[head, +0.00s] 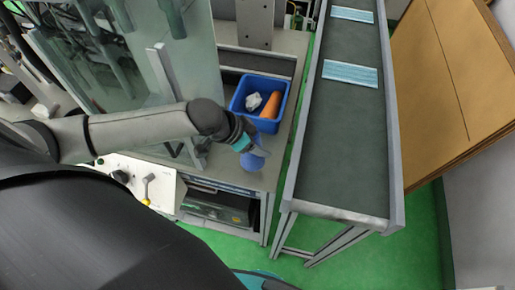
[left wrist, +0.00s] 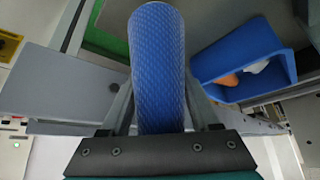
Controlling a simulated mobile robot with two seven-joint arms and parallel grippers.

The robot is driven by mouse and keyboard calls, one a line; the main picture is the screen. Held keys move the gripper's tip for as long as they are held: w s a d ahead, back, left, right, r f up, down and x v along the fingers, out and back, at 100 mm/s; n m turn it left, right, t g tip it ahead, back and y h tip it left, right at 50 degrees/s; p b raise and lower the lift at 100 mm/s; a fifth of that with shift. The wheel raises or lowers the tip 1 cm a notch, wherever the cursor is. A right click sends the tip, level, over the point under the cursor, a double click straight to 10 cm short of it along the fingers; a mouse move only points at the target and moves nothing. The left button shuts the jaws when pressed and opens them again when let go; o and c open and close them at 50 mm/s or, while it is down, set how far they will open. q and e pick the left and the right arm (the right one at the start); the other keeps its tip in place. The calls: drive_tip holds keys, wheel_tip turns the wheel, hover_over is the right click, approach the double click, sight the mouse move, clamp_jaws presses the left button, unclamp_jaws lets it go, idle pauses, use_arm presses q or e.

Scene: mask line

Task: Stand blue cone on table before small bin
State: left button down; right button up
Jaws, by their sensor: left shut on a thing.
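The blue cone (head: 253,160) is in my left gripper (head: 247,147), near the front of the grey table (head: 262,178). In the left wrist view the cone (left wrist: 158,70) shows as a blue, textured, rounded body between the two fingers (left wrist: 160,112). The small blue bin (head: 236,102) stands on the table just behind the gripper and cone. It holds an orange cone (head: 270,103) and a crumpled white thing (head: 253,101). The bin also shows in the left wrist view (left wrist: 233,50). I cannot tell whether the held cone touches the table. My right gripper is not in view.
A conveyor (head: 343,150) with light blue masks (head: 350,73) runs along the right of the table. A glass panel (head: 185,60) stands to the left. A white control panel (head: 140,182) with a yellow-tipped lever is at lower left. Brown boards (head: 455,80) lean at the far right.

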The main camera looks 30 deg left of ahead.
use_arm(q)
wheel_tip(320, 180, down, 3)
drive_tip(key=shift+r, duration=0.15)
drive_tip(key=shift+c, duration=0.6)
unclamp_jaws()
drive_tip(key=p+v, duration=0.2)
drive_tip(key=v, duration=1)
